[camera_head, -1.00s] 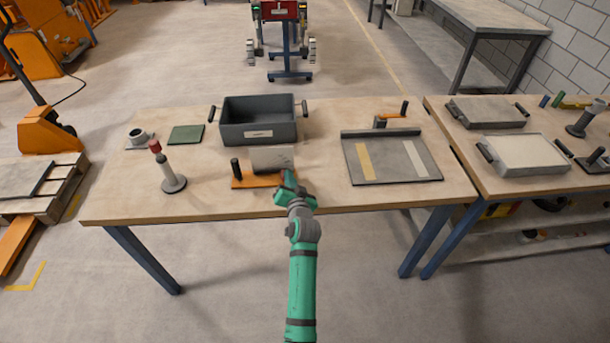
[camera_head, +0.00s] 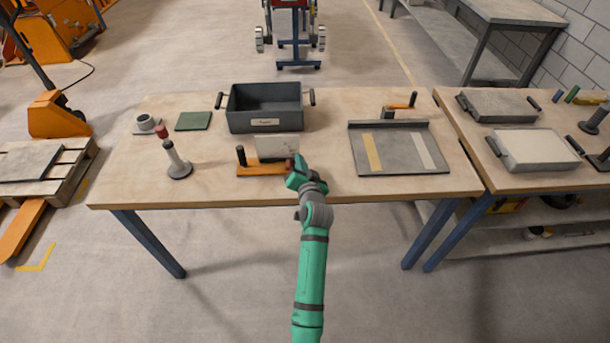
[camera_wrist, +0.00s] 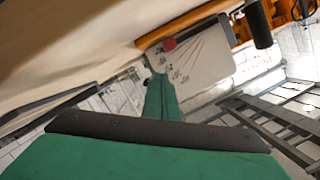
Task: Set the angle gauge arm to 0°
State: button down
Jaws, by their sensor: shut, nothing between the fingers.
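The angle gauge has an orange base (camera_head: 260,170), a dark post (camera_head: 240,155) at its left and a pale upright plate (camera_head: 277,148). My gripper (camera_head: 294,168) is at the right end of the gauge, by the plate's lower right corner. In the wrist view the plate (camera_wrist: 208,62) shows red lines and small dark marks, too small to read surely. My gripper's green fingers (camera_wrist: 158,80) are shut and empty, close below the knob in the picture. I cannot tell whether they touch it. The gauge arm's angle is unclear.
Behind the gauge stands a grey bin (camera_head: 265,122). A grey tray (camera_head: 398,165) lies right. Bare tabletop (camera_head: 215,185) shows between post and gauge.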

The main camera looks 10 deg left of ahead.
jog(key=v, duration=1)
jog(key=shift+d+r, duration=0.3)
jog(key=shift+r, duration=0.15)
jog(key=s+d+f+n+h, duration=0.1)
jog(key=s+d+f+h, duration=0.15)
jog(key=s+f, duration=0.7)
jog(key=s+d+f+h, duration=0.15)
jog(key=s+d, duration=0.25)
jog(key=s, duration=1.2)
jog(key=s+r+n, duration=0.1)
jog(key=s+r, duration=0.3)
jog(key=s, duration=0.7)
jog(key=s+r+n, duration=0.1)
jog(key=s+r, duration=0.3)
jog(key=s, duration=0.7)
jog(key=shift+s+n+h, duration=0.3)
jog(key=shift+s+n, duration=0.1)
